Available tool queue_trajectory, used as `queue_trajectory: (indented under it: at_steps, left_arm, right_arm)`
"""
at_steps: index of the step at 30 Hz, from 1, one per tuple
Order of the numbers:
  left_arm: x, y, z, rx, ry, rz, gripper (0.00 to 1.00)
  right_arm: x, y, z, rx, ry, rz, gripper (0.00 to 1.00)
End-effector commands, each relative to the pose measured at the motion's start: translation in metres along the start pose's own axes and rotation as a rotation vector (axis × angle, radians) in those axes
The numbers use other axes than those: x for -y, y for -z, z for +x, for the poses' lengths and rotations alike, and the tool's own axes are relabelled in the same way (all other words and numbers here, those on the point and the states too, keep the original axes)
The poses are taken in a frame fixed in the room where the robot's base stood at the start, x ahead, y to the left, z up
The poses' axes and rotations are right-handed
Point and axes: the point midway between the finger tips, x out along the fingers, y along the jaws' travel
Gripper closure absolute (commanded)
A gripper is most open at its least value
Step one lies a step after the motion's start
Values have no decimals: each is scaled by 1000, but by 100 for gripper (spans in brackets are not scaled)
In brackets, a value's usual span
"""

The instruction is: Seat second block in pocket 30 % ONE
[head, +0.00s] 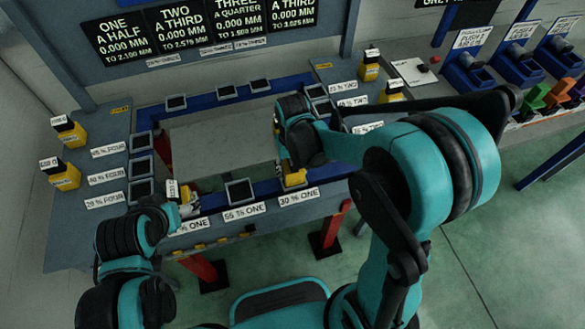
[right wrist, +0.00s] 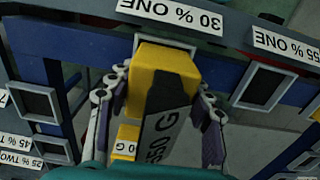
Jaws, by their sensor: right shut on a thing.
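My right gripper (head: 291,172) is shut on a yellow block (head: 295,179) with a dark top, at the front rail. In the right wrist view, the fingers of the right gripper (right wrist: 160,88) flank the yellow block (right wrist: 172,66), whose dark part carries a label ending in "50 G". The block sits over the pocket (right wrist: 140,41) beside the 30 % ONE label (head: 299,197); only part of the pocket's rim shows. Its depth in the pocket cannot be told. My left gripper (head: 187,205) is at another yellow block (head: 185,208) further left on the front rail; its fingers are mostly hidden.
The 55 % ONE pocket (head: 240,192) between the grippers is empty. Several empty pockets line the other rails. Yellow blocks stand on the left table (head: 65,178) and at the back right (head: 370,68). A grey plate (head: 222,140) spans the middle. Dark readout panels (head: 120,36) stand behind.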

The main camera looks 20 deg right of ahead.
Motion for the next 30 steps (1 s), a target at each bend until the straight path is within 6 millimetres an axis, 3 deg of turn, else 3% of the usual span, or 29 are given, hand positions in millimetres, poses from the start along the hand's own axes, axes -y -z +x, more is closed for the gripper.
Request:
queue_trajectory:
  at_steps: [12,13,15,25,30]
  left_arm:
    - [0,-5,7,0,0,0,25]
    - [0,-5,7,0,0,0,25]
    - [0,-4,6,0,0,0,25]
    - [0,-4,6,0,0,0,25]
    - [0,-4,6,0,0,0,25]
  right_arm:
    - [0,0,10,0,0,0,100]
    - [0,0,10,0,0,0,41]
    - [0,0,9,0,0,0,25]
    - [0,0,8,0,0,0,25]
    - [0,0,-10,0,0,0,25]
